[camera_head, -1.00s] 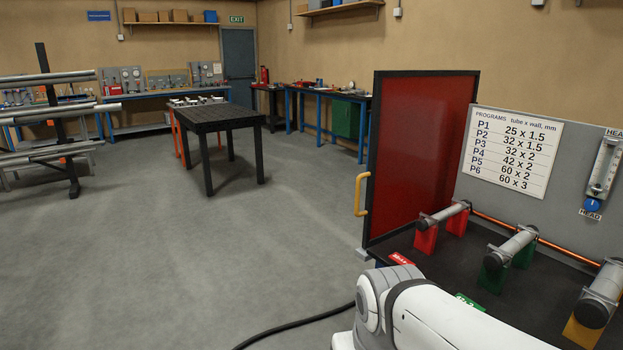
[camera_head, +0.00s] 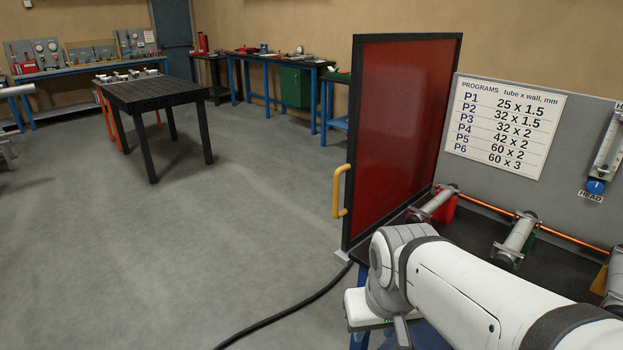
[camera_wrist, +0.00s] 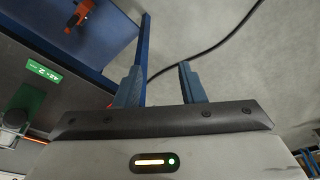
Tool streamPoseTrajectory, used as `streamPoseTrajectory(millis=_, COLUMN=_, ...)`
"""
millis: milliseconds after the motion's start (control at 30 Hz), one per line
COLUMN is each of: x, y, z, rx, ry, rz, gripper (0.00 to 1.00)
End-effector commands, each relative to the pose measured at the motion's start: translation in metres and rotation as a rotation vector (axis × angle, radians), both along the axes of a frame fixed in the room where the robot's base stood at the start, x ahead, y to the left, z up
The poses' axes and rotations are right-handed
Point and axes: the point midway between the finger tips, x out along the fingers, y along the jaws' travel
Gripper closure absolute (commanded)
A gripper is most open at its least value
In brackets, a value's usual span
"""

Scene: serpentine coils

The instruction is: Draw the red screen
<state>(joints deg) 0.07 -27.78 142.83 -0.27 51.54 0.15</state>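The red screen (camera_head: 402,135) is a tall, translucent red panel in a black frame, standing upright at the left end of the bench in the head view. A yellow handle (camera_head: 341,191) sits on its left edge. My white arm reaches in from the lower right of the head view, below and right of the handle. My gripper (camera_wrist: 158,78) shows in the wrist view with its two blue-grey fingers apart and nothing visible between them. The screen is not recognisable in the wrist view.
A bench with tubes on supports (camera_head: 519,238) and a program board (camera_head: 503,125) stands right of the screen. A black cable (camera_head: 290,306) lies on the floor. A dark table (camera_head: 155,93) stands at the back left.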

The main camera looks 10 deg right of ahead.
Motion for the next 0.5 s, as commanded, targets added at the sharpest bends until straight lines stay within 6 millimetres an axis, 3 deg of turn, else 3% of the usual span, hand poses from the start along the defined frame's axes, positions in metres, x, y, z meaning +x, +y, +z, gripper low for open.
streamPoseTrajectory(millis=67, x=0.013, y=0.000, z=0.011, rx=-0.002, ry=-0.003, rz=-0.011, gripper=0.64)
streamPoseTrajectory(millis=167, x=0.047, y=-0.017, z=0.033, rx=-0.007, ry=-0.014, rz=-0.032, gripper=0.64)
streamPoseTrajectory(millis=333, x=0.138, y=-0.017, z=0.077, rx=-0.016, ry=-0.047, rz=-0.123, gripper=0.64)
streamPoseTrajectory(millis=500, x=0.232, y=-0.012, z=0.105, rx=-0.022, ry=-0.090, rz=-0.218, gripper=0.64)
